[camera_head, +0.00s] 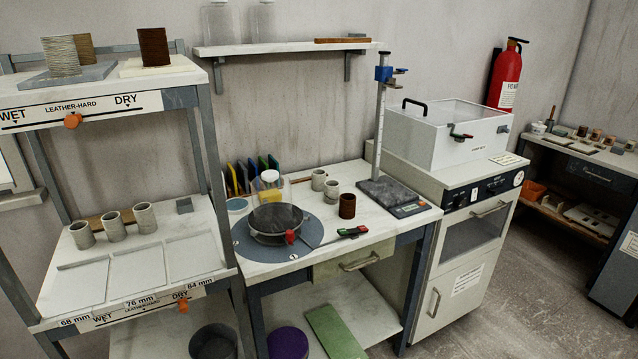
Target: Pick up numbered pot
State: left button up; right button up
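Three grey pots stand in a row on the rack's lower shelf: left (82,235), middle (114,226) and right (145,218). On the rack's top are a ribbed beige pot (61,56), a tan pot (83,48) partly behind it, and a dark brown pot (153,47). On the table are two small grey pots (319,180) (332,192) and a dark brown pot (347,206). I cannot read a number on any pot. Neither of my grippers is in view.
A white lidded box (440,143) stands right. Trays (137,268) fill the lower shelf's front. Open floor (520,300) lies at right.

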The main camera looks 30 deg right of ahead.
aim_at(318, 177)
jog(key=l+z, duration=0.1)
jog(key=l, duration=0.35)
jog(key=i+l+z, duration=0.1)
jog(key=l, duration=0.35)
jog(key=i+l+z, duration=0.1)
jog(key=l, duration=0.3)
jog(key=i+l+z, duration=0.1)
jog(key=l, duration=0.35)
